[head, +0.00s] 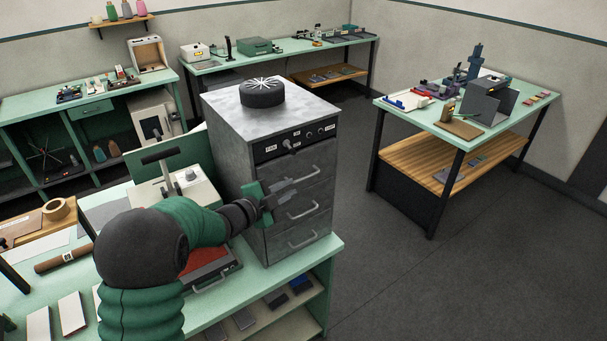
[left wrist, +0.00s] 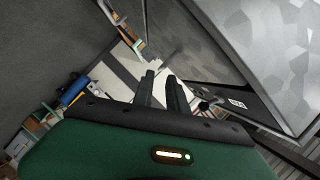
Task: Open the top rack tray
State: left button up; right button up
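The rack is a grey metal cabinet (head: 240,165) with trays stacked in its front, each with a bar handle. The top tray's handle (head: 302,173) is pale, and the tray front looks flush with the cabinet. My left gripper (head: 284,190) is in front of the rack at about the top tray's height, left of the handle; I cannot tell whether it touches. In the left wrist view its two dark fingers (left wrist: 161,76) stand a little apart with nothing between them. My right gripper is not in view.
A black round fan-like cap (head: 262,93) sits on the rack. A panel with knobs (head: 290,142) is above the trays. The green bench (head: 325,250) runs under the rack. A table (head: 448,128) stands at the right, with open floor (head: 410,280) between.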

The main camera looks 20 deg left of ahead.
aim_at(302, 180)
pick_arm(q)
jog(key=x, duration=0.2)
jog(key=p+x, duration=0.1)
jog(key=x, duration=0.1)
jog(key=p+x, duration=0.1)
jog(key=x, duration=0.2)
jog(key=shift+w+a, duration=0.2)
jog(key=shift+a, duration=0.05)
jog(key=shift+d+f, duration=0.1)
jog(key=shift+w+d, duration=0.1)
jog(key=shift+d, duration=0.05)
grip_shut()
jog(key=shift+f, duration=0.2)
dwell(0.5)
